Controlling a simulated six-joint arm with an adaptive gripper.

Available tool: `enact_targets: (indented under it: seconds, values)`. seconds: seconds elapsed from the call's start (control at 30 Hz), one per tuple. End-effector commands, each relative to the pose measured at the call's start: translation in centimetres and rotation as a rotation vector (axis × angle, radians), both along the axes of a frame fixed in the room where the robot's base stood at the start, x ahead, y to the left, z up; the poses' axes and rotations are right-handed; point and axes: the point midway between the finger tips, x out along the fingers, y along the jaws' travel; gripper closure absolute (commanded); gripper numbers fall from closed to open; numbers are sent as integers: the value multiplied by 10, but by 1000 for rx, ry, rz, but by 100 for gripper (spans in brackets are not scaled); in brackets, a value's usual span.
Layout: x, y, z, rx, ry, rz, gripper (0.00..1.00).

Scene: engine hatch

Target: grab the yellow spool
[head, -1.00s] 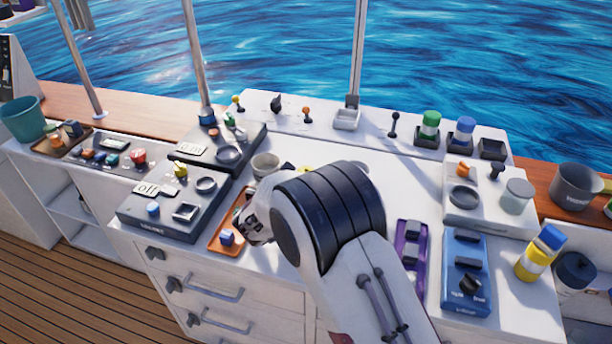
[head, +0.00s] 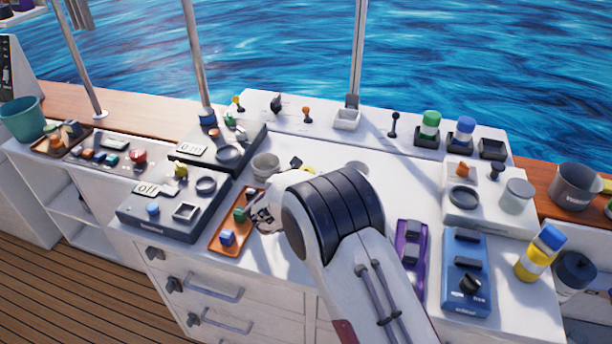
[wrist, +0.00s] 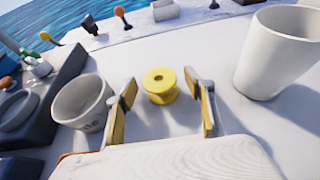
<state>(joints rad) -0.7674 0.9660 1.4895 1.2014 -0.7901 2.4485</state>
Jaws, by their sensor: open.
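The yellow spool (wrist: 160,86) stands upright on the white counter in the wrist view, its round top with a centre hole facing up. My gripper (wrist: 162,98) is open, with one finger to the left of the spool and the other to its right. Both fingers are apart from the spool, and nothing is held. In the head view only a bit of the yellow spool (head: 308,170) shows past my arm, which hides most of the gripper.
A grey-white bowl (wrist: 82,102) stands close left of the gripper, and a white cup (wrist: 277,55) stands to its right. An orange tray (head: 222,243) with small blocks lies left of my arm. Dark control panels (head: 172,222) are further left. Counter behind the spool is clear.

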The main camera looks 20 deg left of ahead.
Motion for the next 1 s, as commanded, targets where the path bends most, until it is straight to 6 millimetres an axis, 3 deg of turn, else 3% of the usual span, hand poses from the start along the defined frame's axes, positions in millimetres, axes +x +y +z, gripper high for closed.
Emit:
enact_targets:
  seconds: [0.63,0.67,0.8,1.0]
  values:
    - [6,0,-3,0,0,0,47]
    - [6,0,-3,0,1,0,49]
    - [6,0,-3,0,0,0,86]
    - [6,0,-3,0,0,0,89]
